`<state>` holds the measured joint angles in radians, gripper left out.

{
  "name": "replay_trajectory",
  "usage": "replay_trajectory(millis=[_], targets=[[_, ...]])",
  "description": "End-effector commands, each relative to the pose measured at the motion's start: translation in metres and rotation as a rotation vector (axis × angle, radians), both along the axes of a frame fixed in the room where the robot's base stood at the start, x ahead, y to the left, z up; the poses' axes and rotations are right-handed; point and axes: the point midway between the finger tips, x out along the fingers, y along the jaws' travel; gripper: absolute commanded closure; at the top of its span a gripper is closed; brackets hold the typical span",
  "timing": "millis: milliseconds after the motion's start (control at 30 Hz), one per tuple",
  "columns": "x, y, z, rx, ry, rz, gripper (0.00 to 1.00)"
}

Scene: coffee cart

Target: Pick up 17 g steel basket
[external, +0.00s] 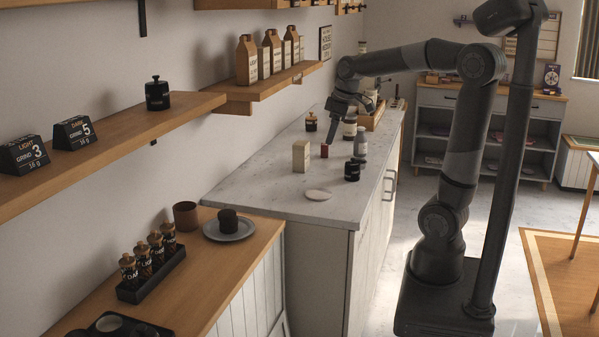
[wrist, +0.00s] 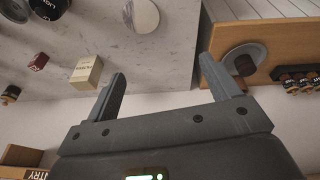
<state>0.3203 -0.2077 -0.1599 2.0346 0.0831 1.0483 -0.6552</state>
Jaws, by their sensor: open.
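I cannot make out a steel basket labelled 17 g in either view. My gripper (external: 334,120) is over the marble counter (external: 260,178) in the external view, its jaws pointing down. In the wrist view my gripper (wrist: 164,70) has its two fingers wide apart with nothing between them. Beyond the fingertips the wrist view shows the marble counter (wrist: 130,65) on the left and the wooden counter (wrist: 218,72) on the right.
A cream box (external: 301,156), a small red block (external: 324,150), a black jar (external: 352,171) and a white disc (external: 318,195) stand on the marble. A plate (external: 230,234) holds a dark round object. Wall shelves (external: 130,126) run along the left.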

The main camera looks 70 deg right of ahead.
Motion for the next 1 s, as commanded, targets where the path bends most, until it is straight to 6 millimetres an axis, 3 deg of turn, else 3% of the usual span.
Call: replay_trajectory(millis=[33,267,433,600,800,1000], targets=[[0.007,-0.023,-0.003,-0.002,0.021,0.001,0.19],[0.023,-0.124,-0.021,-0.018,0.102,0.059,0.19],[0.020,-0.203,-0.044,-0.022,0.161,0.108,0.19],[0.003,-0.277,-0.072,-0.019,0.222,0.167,0.19],[-0.019,-0.335,-0.099,-0.010,0.272,0.228,0.19],[-0.027,-0.352,-0.113,-0.006,0.286,0.253,0.19]])
